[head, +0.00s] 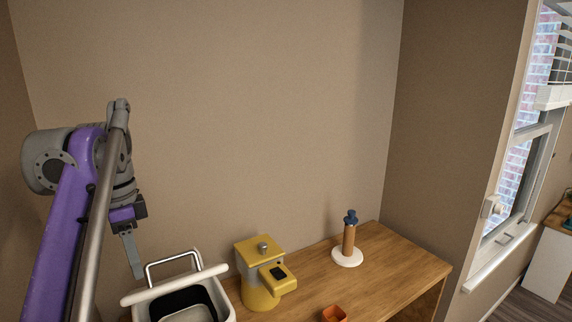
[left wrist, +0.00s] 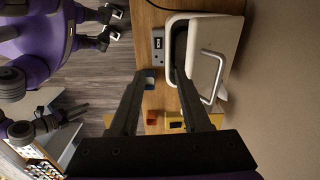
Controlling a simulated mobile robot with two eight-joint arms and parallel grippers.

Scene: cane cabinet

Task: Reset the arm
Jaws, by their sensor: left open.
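My left arm rises on the left of the head view. Its gripper (head: 132,256) points down above and left of a white bin (head: 228,296) with a raised handle. In the left wrist view my left gripper (left wrist: 160,76) is open, with its two dark fingers spread and nothing held between them. The wooden counter lies beyond the fingers, with the white bin (left wrist: 232,40) beside the right finger. In the left wrist view, purple and dark parts of my own body show at the upper left.
A yellow appliance (head: 258,294) stands right of the bin on the wooden counter (head: 395,270). An orange cup (head: 334,314) and a stand with a white base (head: 347,257) are farther right. A grey device (left wrist: 158,44) lies near the bin. The wall stands behind.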

